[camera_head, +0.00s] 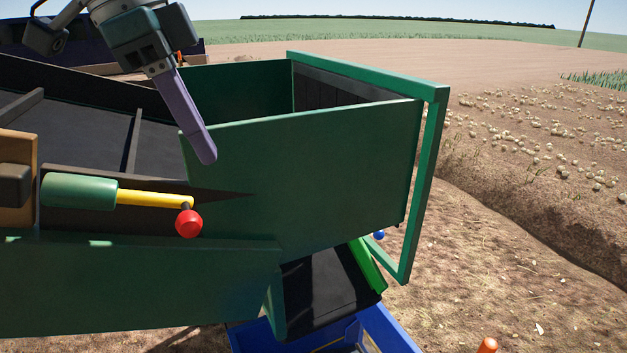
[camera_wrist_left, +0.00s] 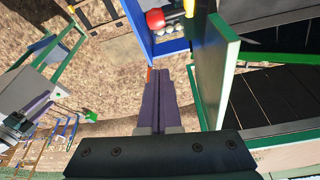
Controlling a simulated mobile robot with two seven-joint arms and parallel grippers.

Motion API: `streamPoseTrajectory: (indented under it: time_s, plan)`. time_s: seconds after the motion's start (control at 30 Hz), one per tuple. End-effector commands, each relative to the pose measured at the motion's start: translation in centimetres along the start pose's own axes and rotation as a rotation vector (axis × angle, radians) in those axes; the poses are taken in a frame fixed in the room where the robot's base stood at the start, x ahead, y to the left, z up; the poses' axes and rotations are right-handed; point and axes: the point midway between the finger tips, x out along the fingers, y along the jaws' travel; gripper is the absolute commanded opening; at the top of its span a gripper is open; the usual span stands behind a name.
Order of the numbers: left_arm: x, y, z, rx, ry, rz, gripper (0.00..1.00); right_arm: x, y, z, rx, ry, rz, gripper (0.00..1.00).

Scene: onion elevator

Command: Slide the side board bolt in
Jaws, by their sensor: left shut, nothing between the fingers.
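The side board bolt is a yellow rod (camera_head: 150,198) with a red ball knob (camera_head: 189,223) hanging at its right end. Its left end enters a green cylinder (camera_head: 79,191). A large green side board (camera_head: 310,180) stands to the right of it. My right gripper is not seen.
A green frame (camera_head: 432,160) closes the right end of the hopper. Below are a dark chute (camera_head: 325,285) and a blue container (camera_head: 385,332); the left wrist view shows pale onions (camera_wrist_left: 172,35) near the blue container. Open soil lies to the right.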

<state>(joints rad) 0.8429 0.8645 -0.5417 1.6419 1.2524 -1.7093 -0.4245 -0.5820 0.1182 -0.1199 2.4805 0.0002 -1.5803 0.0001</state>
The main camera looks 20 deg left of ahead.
Motion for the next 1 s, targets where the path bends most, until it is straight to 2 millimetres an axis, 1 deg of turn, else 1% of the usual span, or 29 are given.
streamPoseTrajectory:
  time_s: [0.17, 0.27, 0.37, 0.5, 0.67, 0.7, 0.73, 0.9, 1.0]
  plan:
    - [0.6, 0.1, -0.1, -0.001, -0.001, 0.003, 0.00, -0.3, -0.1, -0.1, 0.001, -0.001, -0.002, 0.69]
    - [1.9, 0.1, -0.1, -0.001, -0.001, 0.005, 0.00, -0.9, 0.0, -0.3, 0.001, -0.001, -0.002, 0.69]
    - [3.7, 0.1, -0.1, -0.003, -0.002, 0.006, 0.00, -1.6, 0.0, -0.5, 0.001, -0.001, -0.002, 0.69]
    - [6.8, 0.2, -0.1, -0.002, -0.002, 0.007, 0.00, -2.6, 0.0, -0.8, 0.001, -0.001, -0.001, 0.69]
    - [10.2, 0.2, -0.1, -0.001, -0.002, 0.004, 0.00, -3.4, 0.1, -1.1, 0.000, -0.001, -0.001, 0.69]
    - [9.0, 0.0, 0.8, -0.002, -0.006, -0.001, 0.00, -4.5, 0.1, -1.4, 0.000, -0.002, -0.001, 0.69]
    - [8.7, 0.0, 1.2, -0.002, -0.005, -0.001, 0.00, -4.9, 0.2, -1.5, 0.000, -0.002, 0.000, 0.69]
    - [8.1, 0.1, 2.9, -0.001, -0.003, -0.001, 0.00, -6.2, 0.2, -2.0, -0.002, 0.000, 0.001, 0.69]
    - [8.1, 0.0, 3.4, 0.001, -0.001, -0.001, 0.00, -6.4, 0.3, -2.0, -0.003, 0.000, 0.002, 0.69]
